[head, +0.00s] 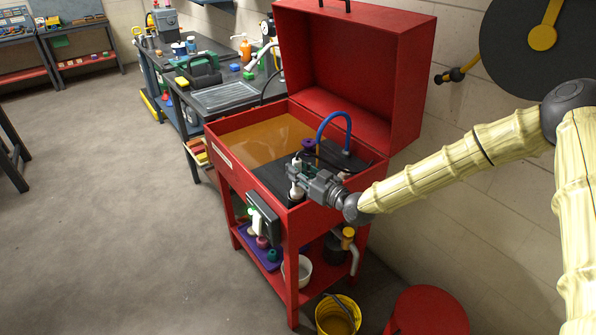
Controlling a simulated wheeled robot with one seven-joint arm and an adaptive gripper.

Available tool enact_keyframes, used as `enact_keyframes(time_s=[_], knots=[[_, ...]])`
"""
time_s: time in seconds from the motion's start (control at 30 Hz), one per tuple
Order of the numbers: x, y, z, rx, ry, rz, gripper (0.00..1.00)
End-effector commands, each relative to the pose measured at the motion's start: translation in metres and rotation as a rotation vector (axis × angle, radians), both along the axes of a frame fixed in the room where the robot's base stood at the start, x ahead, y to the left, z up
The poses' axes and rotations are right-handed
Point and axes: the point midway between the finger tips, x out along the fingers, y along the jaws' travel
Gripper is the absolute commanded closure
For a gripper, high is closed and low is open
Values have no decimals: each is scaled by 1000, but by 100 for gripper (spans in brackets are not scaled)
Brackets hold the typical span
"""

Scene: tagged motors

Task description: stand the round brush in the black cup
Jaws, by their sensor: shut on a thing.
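My gripper (297,177) is over the front right part of the red parts washer (235,170). It is shut on a narrow, pale, upright thing (296,191), which looks like the round brush. The fingers hide its middle, and its bristles cannot be made out. The thing is over the dark shelf (268,178) inside the washer; I cannot tell whether it touches anything below. I cannot pick out the black cup with certainty near my gripper. A dark round container (335,247) stands on the washer's lower shelf.
A blue hose (335,118) arches behind my gripper, next to a purple thing (308,144). The red lid (385,75) stands open behind. Brownish liquid (255,137) fills the left of the basin. A yellow bucket (338,315) and a red stool (428,312) stand below.

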Motion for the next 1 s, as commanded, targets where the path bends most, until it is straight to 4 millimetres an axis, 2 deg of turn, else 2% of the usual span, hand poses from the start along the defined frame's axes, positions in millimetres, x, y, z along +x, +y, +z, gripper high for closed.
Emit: enact_keyframes(time_s=[0.27,0.3,0.43,0.77,1.0], knots=[[0,0,0,0,0,0,100],[0,0,0,0,0,0,75],[0,0,0,0,0,0,52],[-1,-1,-1,-1,1,0,52],[-16,-17,0,0,0,0,52]])
